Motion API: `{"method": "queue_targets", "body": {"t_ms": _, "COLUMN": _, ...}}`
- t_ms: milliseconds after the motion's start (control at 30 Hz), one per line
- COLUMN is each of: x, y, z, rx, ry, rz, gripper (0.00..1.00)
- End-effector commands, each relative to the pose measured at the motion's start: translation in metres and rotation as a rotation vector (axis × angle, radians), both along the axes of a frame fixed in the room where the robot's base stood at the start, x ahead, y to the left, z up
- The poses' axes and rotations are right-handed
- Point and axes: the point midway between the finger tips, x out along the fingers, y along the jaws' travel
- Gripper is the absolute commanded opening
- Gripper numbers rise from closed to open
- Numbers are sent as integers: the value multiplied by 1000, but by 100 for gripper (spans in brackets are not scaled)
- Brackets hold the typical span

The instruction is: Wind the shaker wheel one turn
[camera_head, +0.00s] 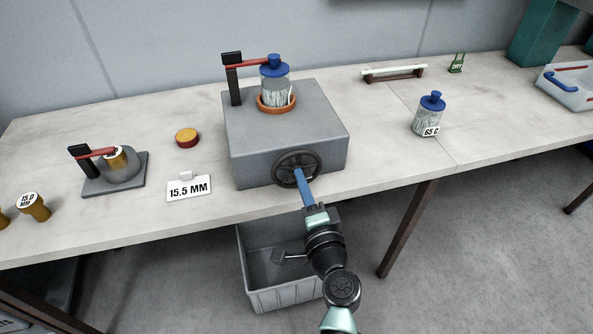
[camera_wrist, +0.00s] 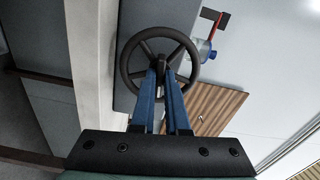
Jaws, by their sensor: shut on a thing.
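The shaker is a grey box (camera_head: 290,130) on the table with a dark spoked wheel (camera_head: 297,169) on its front face. A blue-capped jar (camera_head: 274,85) stands in an orange ring on top, under a red arm on a black post. My gripper (camera_head: 299,174) is at the wheel, its blue fingers reaching to it from the front. In the wrist view the wheel (camera_wrist: 141,48) is ahead, and the two fingers (camera_wrist: 161,68) close together near its hub, on what looks like the wheel's handle. The handle is mostly hidden by the fingertips.
A second blue-capped jar (camera_head: 428,116) marked 65 C stands to the right. A small clamp stand (camera_head: 113,170), a red-yellow disc (camera_head: 187,138) and a 15.5 MM sign (camera_head: 189,188) are to the left. A grey bin (camera_head: 275,285) is below the table edge.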

Motion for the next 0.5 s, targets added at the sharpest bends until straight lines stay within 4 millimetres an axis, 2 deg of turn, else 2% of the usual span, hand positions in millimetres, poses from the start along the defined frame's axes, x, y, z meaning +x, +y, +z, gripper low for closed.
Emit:
{"method": "queue_targets", "body": {"t_ms": 100, "x": 0, "y": 0, "z": 0, "rx": 99, "ry": 35, "rz": -1, "gripper": 0}}
{"method": "queue_targets", "body": {"t_ms": 400, "x": 0, "y": 0, "z": -1, "rx": 130, "ry": 45, "rz": -1, "gripper": 0}}
{"method": "queue_targets", "body": {"t_ms": 500, "x": 0, "y": -1, "z": 0, "rx": 213, "ry": 72, "rz": -1, "gripper": 0}}
